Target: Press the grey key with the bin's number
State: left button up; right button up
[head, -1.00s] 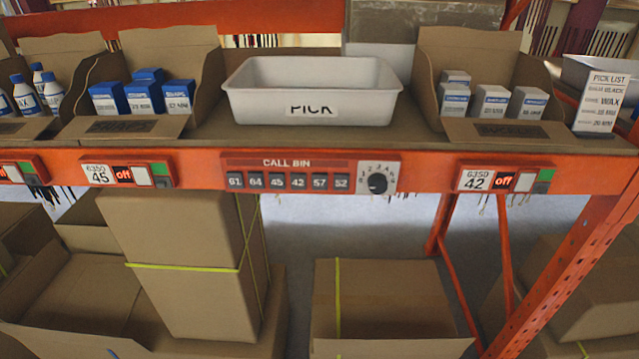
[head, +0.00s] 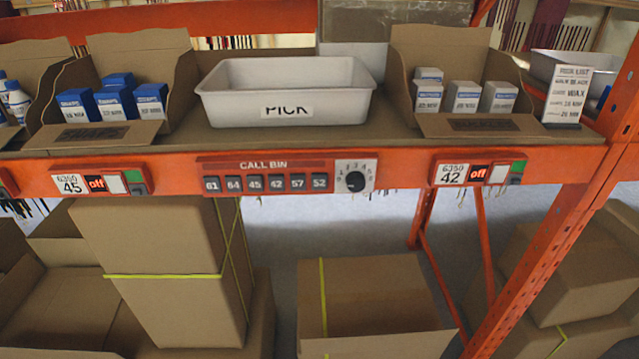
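The red call bin panel (head: 252,166) is fixed to the orange shelf beam, with a row of grey keys: 61 (head: 212,185), 64 (head: 234,184), 45 (head: 255,183), 42 (head: 277,183), 57 (head: 298,182) and 52 (head: 319,181). A black dial (head: 355,181) sits at its right end. A bin label reading 45 (head: 69,184) is on the beam under the bin of blue-and-white boxes. A label reading 42 (head: 449,173) is under the bin of white boxes with blue print. Both label displays read "off". Neither gripper shows.
A white PICK tote (head: 290,75) stands on the shelf between cardboard bins. A pick list card (head: 567,93) stands at the right; one line reads WAX. An orange rack upright (head: 540,255) is at right. Cardboard cartons (head: 375,300) lie below the beam.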

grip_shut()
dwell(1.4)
